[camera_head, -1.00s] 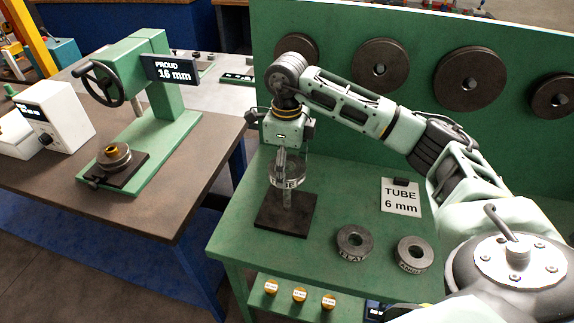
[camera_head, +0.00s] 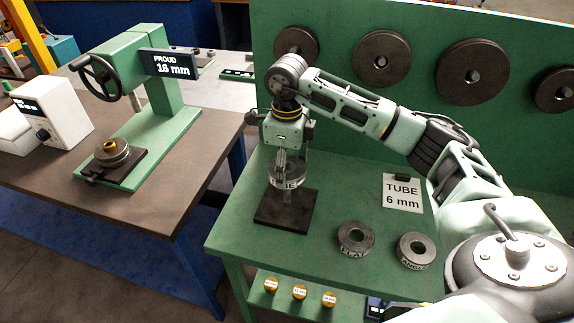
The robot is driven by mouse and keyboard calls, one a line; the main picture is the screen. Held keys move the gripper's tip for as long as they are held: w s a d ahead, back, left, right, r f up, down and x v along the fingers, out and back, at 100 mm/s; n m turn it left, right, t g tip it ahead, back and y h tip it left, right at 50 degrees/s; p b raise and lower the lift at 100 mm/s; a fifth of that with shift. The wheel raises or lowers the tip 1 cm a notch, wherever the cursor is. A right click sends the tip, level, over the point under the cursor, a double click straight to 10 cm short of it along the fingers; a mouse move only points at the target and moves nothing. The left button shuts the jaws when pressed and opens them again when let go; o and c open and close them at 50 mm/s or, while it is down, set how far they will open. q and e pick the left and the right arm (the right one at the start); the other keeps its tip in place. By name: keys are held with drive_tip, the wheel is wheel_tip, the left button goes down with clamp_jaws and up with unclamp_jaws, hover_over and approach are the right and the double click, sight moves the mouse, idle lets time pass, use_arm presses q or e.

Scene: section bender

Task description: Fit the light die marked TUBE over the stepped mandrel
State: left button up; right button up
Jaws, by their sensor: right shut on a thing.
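My right gripper (camera_head: 287,165) reaches down over the green bench and is shut on a light grey ring die (camera_head: 287,182); the lettering on its side is only partly readable. The die is around or right above the stepped mandrel (camera_head: 286,206), a metal post standing on a dark square base plate (camera_head: 283,215). I cannot tell how far down the die sits. My left gripper is not in view.
Two dark dies, FLAT (camera_head: 355,237) and ANGLE (camera_head: 416,249), lie to the right of the base plate. A card reading TUBE 6 mm (camera_head: 402,193) stands behind them. A green press (camera_head: 150,110) reading PROUD 16 mm stands on the left table. Large discs (camera_head: 382,62) hang on the back panel.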

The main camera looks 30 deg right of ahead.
sight(287, 204)
drive_tip(key=shift+f+b, duration=4.3)
drive_tip(key=shift+f, duration=1.4)
drive_tip(key=o, duration=1.6)
wheel_tip(287, 204, up, 12)
drive_tip(key=shift+r, duration=0.1)
